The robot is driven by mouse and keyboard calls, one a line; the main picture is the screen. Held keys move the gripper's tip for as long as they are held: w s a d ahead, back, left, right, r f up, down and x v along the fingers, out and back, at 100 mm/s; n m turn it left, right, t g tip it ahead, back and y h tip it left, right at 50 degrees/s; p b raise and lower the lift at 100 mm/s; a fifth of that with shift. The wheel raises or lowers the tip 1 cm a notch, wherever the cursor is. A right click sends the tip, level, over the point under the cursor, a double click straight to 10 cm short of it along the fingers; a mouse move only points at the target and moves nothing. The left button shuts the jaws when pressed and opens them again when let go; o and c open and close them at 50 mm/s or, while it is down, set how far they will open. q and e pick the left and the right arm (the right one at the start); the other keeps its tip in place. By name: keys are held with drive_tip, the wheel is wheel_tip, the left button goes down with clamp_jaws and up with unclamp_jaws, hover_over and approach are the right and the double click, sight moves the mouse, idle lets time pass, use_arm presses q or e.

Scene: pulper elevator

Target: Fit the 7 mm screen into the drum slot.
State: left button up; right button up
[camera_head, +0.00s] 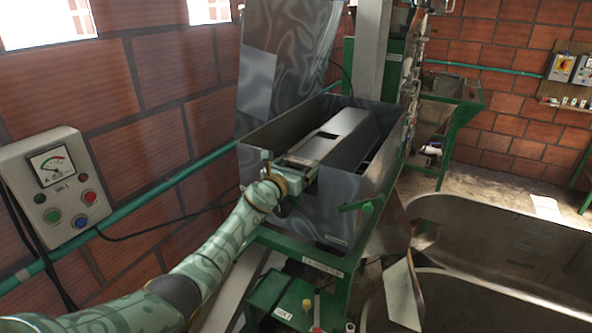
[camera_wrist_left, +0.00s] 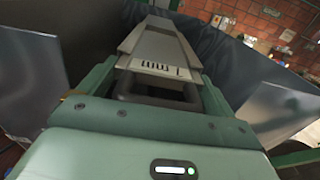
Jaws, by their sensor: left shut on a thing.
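My left gripper (camera_head: 292,170) is shut on the near-end handle of the screen, a long grey metal piece (camera_head: 340,138). The screen lies lengthwise inside the open grey steel housing (camera_head: 262,172). In the left wrist view the screen (camera_wrist_left: 158,45) runs straight away from my left gripper (camera_wrist_left: 155,98), with an upside-down label that seems to read 7 mm on its near end. A dark opening shows beside it in the head view. The drum slot itself is hidden under or around the screen, so I cannot tell whether the screen is seated. My right gripper is not in view.
The housing's lid (camera_head: 285,60) stands raised against the brick wall. A control box with a dial (camera_head: 58,185) hangs at the left. A green-handled lever (camera_head: 362,207) sticks out at the housing's near right. A large steel basin (camera_head: 490,240) stands at the right.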

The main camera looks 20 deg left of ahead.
use_arm(q)
drive_tip(key=shift+w, duration=0.2)
drive_tip(key=o, duration=1.3)
drive_tip(key=shift+r, duration=0.1)
drive_tip(key=shift+o, duration=0.2)
drive_tip(key=shift+s, duration=0.25)
drive_tip(key=s+p, duration=0.4)
drive_tip(key=shift+s+a+r+p, duration=0.2)
drive_tip(key=shift+s+r+p, duration=0.05)
drive_tip(key=shift+s+p, duration=0.15)
drive_tip(key=s+p, duration=0.3)
drive_tip(key=s, duration=0.8)
drive_tip(key=shift+a+f, duration=0.25)
drive_tip(key=shift+a, duration=0.15)
